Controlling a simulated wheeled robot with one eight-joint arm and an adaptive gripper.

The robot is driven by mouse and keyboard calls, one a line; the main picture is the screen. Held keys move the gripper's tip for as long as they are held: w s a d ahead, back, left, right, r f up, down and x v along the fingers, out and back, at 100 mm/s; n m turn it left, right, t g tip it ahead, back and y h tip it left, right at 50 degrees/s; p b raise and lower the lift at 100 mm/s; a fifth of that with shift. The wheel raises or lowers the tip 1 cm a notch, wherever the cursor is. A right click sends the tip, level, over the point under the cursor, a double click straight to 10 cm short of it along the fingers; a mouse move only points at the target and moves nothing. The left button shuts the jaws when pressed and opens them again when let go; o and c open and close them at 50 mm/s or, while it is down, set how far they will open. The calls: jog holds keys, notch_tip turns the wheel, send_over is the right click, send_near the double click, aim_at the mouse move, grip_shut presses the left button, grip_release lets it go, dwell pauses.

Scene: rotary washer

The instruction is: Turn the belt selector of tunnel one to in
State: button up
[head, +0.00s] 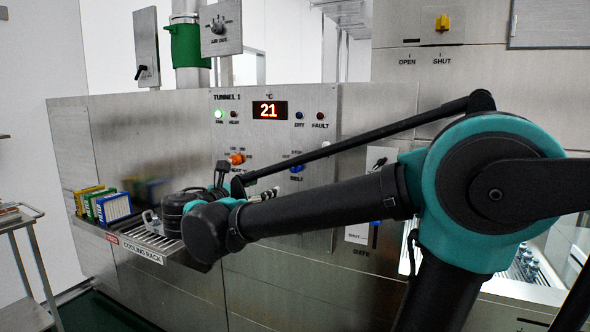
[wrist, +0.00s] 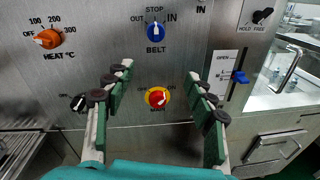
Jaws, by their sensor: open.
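The belt selector (wrist: 156,31) is a blue knob on the steel panel, labelled BELT below, with OUT, STOP and IN around its top. Its white pointer mark appears to point up at STOP. My gripper (wrist: 160,78) is open and empty in the wrist view, its two green fingers spread wide, with the selector beyond the fingertips and between them in the picture. In the head view, the blue selector (head: 297,168) shows partly behind my arm.
A red MAIN knob on a yellow disc (wrist: 157,98) sits below the selector. An orange HEAT knob (wrist: 47,39) is at left, a black knob (wrist: 79,102) lower left, a blue slider (wrist: 240,77) at right. The cooling rack (head: 150,241) juts out below the panel.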

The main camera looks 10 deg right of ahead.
jog(key=r+x, duration=0.2)
jog(key=x, duration=1.4)
jog(key=shift+w+t, duration=0.3)
jog(key=shift+w, duration=0.25)
jog(key=shift+a, duration=0.15)
jog(key=shift+c, duration=0.3)
jog(key=c, duration=1.1)
